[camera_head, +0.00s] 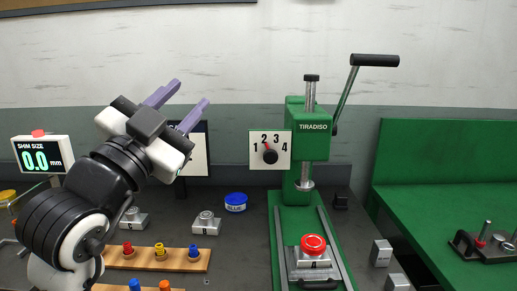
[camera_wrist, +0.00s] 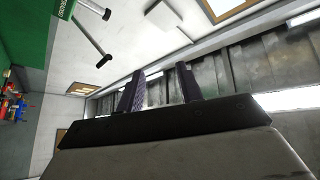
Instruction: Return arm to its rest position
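My gripper (camera_head: 183,105) is raised at the left of the head view, above the dark bench and in front of the wall. Its two purple fingers point up and to the right. The fingers are apart with nothing between them. In the wrist view the fingers (camera_wrist: 158,90) also stand apart and empty, with ceiling and wall behind them. My gripper is clear of the green press (camera_head: 309,150) marked TIRADISO, which stands to its right. My gripper partly covers a white panel behind it.
The press has a raised lever (camera_head: 375,60), a dial plate (camera_head: 270,150) and a red-topped block (camera_head: 313,244) on its base. A wooden peg board (camera_head: 145,258), metal blocks (camera_head: 207,223), a blue tin (camera_head: 236,202) and a shim display (camera_head: 42,155) stand around my arm. A green bench (camera_head: 430,190) is at right.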

